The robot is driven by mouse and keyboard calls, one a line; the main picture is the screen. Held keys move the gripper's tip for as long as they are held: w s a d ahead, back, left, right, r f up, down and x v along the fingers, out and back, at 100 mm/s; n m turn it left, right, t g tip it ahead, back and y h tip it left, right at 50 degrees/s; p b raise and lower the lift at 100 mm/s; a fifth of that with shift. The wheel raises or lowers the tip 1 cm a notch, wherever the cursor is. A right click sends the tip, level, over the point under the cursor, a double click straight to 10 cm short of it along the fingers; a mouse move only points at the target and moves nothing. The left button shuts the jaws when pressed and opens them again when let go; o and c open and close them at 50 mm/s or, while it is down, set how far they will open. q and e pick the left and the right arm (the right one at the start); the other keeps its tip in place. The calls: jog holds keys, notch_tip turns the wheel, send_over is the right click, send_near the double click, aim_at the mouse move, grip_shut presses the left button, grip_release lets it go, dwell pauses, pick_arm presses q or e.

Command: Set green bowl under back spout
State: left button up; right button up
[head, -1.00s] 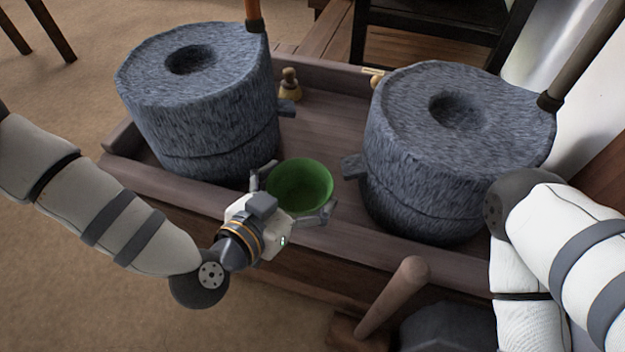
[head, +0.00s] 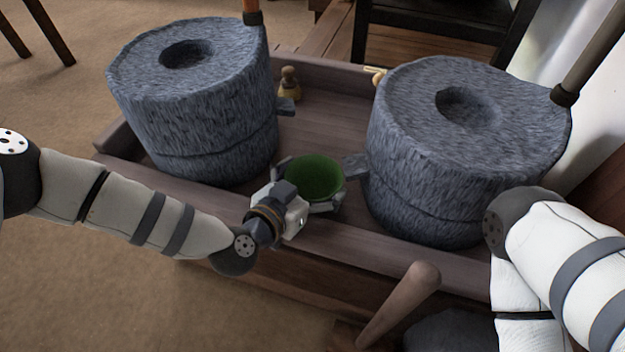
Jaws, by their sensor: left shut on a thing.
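The green bowl (head: 314,176) is held upright between the fingers of my left gripper (head: 312,184), over the wooden tray between the two querns. One stone spout (head: 286,106) sticks out from the left quern (head: 205,120), farther back in the picture. Another spout (head: 355,164) sticks out from the right quern (head: 450,150), nearer to me. The bowl's right rim is close to this nearer spout's tip; I cannot tell whether it is under it or touching the tray. My right arm shows at the right; its gripper is out of view.
A small brass-coloured weight-like object (head: 289,85) stands at the tray's back. The wooden tray (head: 325,125) has clear floor between the querns behind the bowl. A rounded wooden post (head: 405,300) rises in front, and upright handles stand on both querns.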

pick_arm(q)
jog(key=o, duration=1)
jog(key=shift+f, duration=0.15)
jog(key=shift+r, duration=0.2)
jog(key=shift+s+a+r, duration=0.15)
jog(key=shift+s+a, duration=0.05)
jog(key=shift+s, duration=0.1)
jog(key=p+v, duration=0.2)
jog(key=v, duration=0.9)
jog(key=shift+p, duration=0.4)
jog(key=shift+s, duration=0.15)
